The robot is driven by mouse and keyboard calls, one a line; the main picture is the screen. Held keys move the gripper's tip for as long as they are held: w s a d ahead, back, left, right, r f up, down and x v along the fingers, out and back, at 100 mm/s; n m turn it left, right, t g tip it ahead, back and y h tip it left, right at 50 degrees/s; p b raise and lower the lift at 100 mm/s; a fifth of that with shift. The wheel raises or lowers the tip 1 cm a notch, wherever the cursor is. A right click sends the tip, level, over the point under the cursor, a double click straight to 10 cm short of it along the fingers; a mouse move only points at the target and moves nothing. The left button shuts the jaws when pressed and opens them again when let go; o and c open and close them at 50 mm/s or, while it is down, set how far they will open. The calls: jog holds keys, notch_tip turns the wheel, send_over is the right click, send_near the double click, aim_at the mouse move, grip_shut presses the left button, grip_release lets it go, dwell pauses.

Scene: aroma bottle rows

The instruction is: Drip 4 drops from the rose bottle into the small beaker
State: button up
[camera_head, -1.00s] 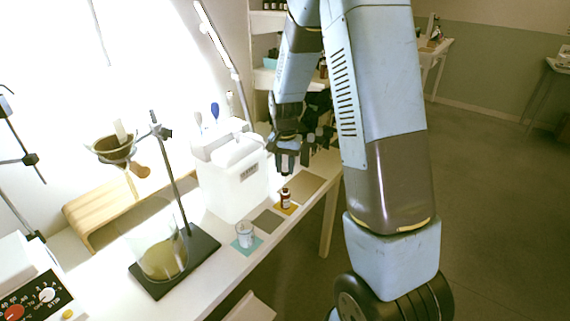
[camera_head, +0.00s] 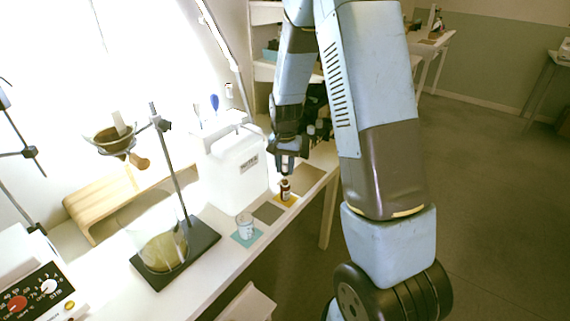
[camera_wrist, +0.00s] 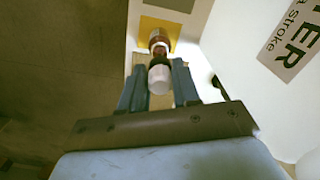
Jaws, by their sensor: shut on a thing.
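A small brown bottle (camera_head: 285,190) with a pale label stands upright on a yellow mat. It also shows in the wrist view (camera_wrist: 158,38). My gripper (camera_head: 287,168) points down, just above this bottle. In the wrist view its fingers (camera_wrist: 160,88) are closed around a white cap (camera_wrist: 160,78) with a dark brown end. The cap lines up with the bottle; I cannot tell whether they touch. The small clear beaker (camera_head: 245,229) stands on a teal mat, left of and nearer than the bottle. The bottle's label is too small to read.
A white lettered box (camera_head: 237,172) stands close left of the bottle. A grey mat (camera_head: 269,213) lies bare between beaker and bottle. A stand on a black base (camera_head: 205,238) holds a funnel over a large beaker of yellowish liquid (camera_head: 163,250). The table's right edge is close.

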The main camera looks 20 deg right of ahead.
aim_at(285, 173)
jog(key=shift+f, duration=1.55)
jog(key=o, duration=0.4)
dwell(1.1)
jog(key=shift+r, duration=0.1)
jog(key=shift+r, duration=4.3)
